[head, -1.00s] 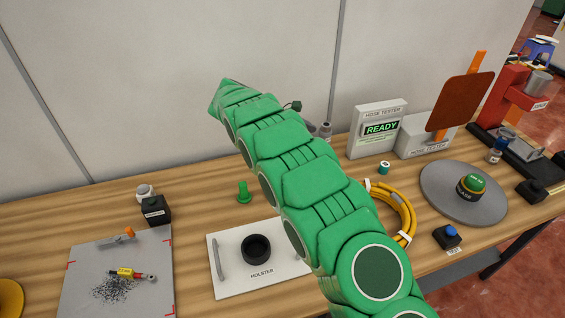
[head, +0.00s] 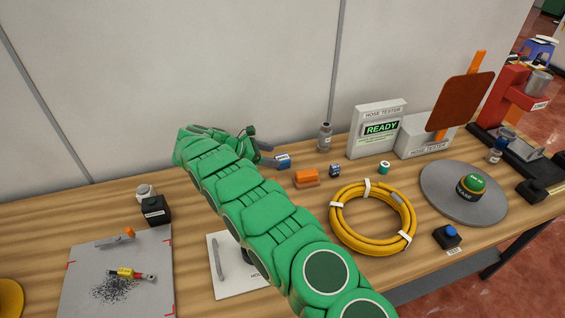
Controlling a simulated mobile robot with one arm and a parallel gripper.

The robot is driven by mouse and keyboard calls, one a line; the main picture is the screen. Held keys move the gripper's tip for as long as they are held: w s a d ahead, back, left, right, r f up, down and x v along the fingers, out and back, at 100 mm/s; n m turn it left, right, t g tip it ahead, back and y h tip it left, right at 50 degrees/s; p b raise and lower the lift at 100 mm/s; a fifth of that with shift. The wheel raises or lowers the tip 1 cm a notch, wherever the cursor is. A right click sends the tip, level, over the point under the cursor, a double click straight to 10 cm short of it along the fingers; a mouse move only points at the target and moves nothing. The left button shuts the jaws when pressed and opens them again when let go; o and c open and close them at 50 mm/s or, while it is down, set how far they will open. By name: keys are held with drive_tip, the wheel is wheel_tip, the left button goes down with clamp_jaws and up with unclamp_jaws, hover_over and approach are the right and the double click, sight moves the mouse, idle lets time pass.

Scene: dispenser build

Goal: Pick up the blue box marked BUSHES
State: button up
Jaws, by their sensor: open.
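A small blue box with a white label (head: 284,161) lies on the wooden bench near the wall. Its lettering is too small to read. My gripper (head: 264,152) is at the far end of my green arm, just left of the box and close to it. It is open and nothing shows between its fingers. The fingers are small and partly hidden by my arm, and I cannot tell whether they touch the box. A second small dark blue item with a white label (head: 335,170) stands further right.
An orange block (head: 306,179) sits right of the box in front. A grey bottle (head: 324,137) stands behind. A coiled yellow hose (head: 340,222), a hose tester (head: 377,128) reading READY and a small green-topped item (head: 384,167) are right. My arm covers much of the white holster plate (head: 228,285).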

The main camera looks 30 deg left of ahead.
sight(282, 158)
drive_tip(key=shift+x, duration=2.95)
drive_tip(key=shift+w+a+f, duration=0.1)
drive_tip(key=shift+a+f, duration=0.05)
drive_tip(key=c, duration=1.2)
